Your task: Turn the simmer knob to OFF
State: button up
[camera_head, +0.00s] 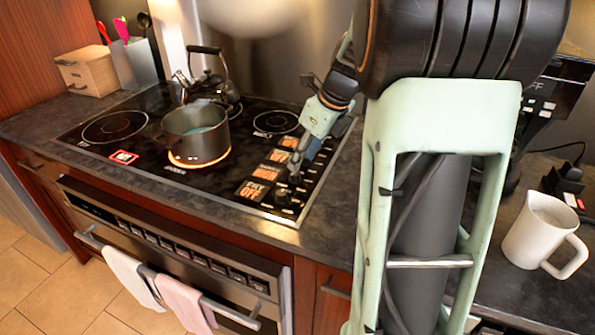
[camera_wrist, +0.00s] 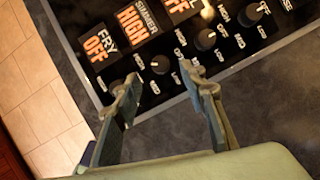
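The simmer knob (camera_wrist: 160,64) is a small dark round knob on the black cooktop's control strip. It lies in line with the orange display (camera_wrist: 138,20) that reads SIMMER HIGH in the wrist view. My gripper (camera_wrist: 163,80) is open, with one fingertip on either side of the simmer knob in the picture. I cannot tell whether the fingertips touch it or are still above it. In the head view my gripper (camera_head: 295,174) points down at the row of knobs, and its fingertips partly hide them.
The FRY display (camera_wrist: 98,42) reads OFF. Another knob (camera_wrist: 205,39) sits close to the right fingertip. A pot (camera_head: 196,133) stands on an orange-ringed burner, with a kettle (camera_head: 211,84) behind it. A white pitcher (camera_head: 541,232) stands on the right counter.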

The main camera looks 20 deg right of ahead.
aim_at(297, 173)
jog(key=x, duration=0.5)
jog(key=shift+f+b, duration=0.3)
grip_shut()
